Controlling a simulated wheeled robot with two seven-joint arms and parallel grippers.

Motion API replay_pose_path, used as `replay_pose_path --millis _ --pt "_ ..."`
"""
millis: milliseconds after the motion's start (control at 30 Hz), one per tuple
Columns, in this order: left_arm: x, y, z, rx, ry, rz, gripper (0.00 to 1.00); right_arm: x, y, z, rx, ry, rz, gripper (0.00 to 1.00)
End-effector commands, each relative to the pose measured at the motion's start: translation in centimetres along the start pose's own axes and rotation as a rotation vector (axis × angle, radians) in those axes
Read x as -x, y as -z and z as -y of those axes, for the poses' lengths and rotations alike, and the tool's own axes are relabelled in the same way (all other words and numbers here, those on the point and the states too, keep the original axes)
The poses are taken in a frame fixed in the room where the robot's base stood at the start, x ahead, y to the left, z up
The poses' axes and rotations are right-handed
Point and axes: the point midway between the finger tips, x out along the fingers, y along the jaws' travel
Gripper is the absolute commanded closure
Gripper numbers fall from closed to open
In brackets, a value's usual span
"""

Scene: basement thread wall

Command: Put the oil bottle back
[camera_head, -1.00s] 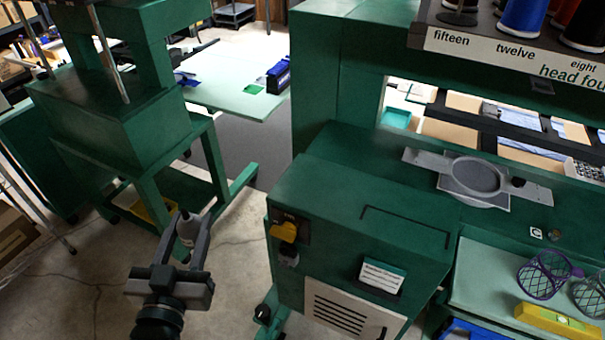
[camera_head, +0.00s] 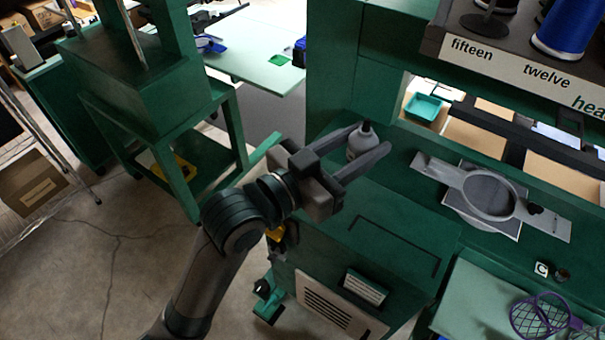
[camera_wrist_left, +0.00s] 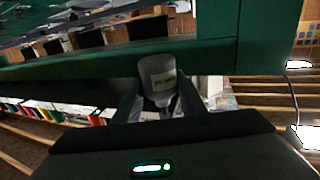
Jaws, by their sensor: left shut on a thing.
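The oil bottle (camera_head: 361,142) is a small pale grey bottle with a dark cap. My left gripper (camera_head: 368,146) is shut on it, one finger on each side. The bottle is near the back left part of the green machine's top (camera_head: 390,190); I cannot tell whether it touches the surface. In the left wrist view the bottle (camera_wrist_left: 158,76) shows between the fingers, with a label on its side too small to read. My right gripper is not in view.
A grey hoop frame (camera_head: 488,195) lies on the machine bed to the right. A green upright (camera_head: 335,70) stands just behind the bottle. A sign and thread spools (camera_head: 565,35) overhang at upper right.

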Motion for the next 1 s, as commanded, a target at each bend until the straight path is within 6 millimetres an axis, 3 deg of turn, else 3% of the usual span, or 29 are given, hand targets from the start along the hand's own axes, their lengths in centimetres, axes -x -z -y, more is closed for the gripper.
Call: replay_pose_path --millis 233,433,1000 --pt "0.0 0.0 0.1 0.000 0.002 -0.001 0.86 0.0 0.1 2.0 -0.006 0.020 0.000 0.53" --pt "0.7 -0.8 1.1 0.000 0.003 0.004 0.86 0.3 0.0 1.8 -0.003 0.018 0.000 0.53" --pt "5.5 -6.4 9.1 -0.001 0.003 0.003 0.86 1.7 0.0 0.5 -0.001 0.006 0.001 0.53"
